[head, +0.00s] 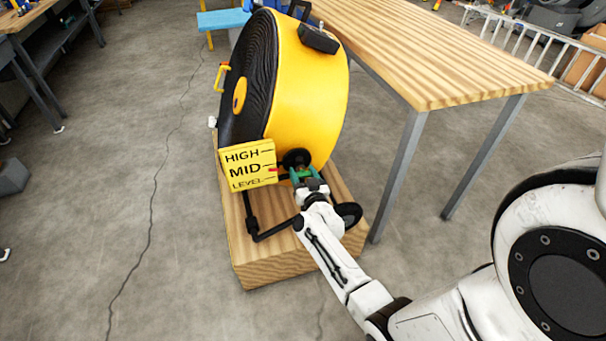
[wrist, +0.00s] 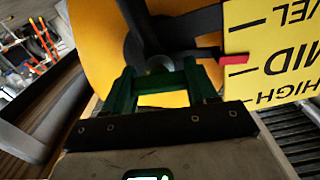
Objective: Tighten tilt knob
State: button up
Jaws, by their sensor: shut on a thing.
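The blower (head: 305,85) is a large yellow drum with a black grille, standing tilted on a wooden block. The tilt knob (head: 296,158) is dark and sits low on its side, beside the yellow HIGH/MID/LEVEL sign (head: 248,165). A red pointer (head: 273,169) lies at about the MID mark. My gripper (head: 301,175) has green fingers and is at the knob. In the wrist view my gripper (wrist: 161,75) is shut on the knob (wrist: 160,64), which is mostly hidden between the fingertips. The sign also shows upside down there (wrist: 275,50).
The wooden block (head: 275,262) carries the blower and its black tube frame (head: 252,215). A wooden-topped table (head: 440,55) with grey legs stands close behind on the right. A ladder (head: 535,40) lies at the back right.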

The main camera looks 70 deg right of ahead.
jog(key=m, duration=0.4)
jog(key=shift+b, duration=0.35)
jog(key=o, duration=1.1)
jog(key=shift+c, duration=0.2)
jog(key=p+v, duration=0.1)
jog(key=v, duration=0.9)
jog(key=shift+s+a+p, duration=0.25)
jog(key=shift+s+p, duration=0.05)
jog(key=shift+p, duration=0.1)
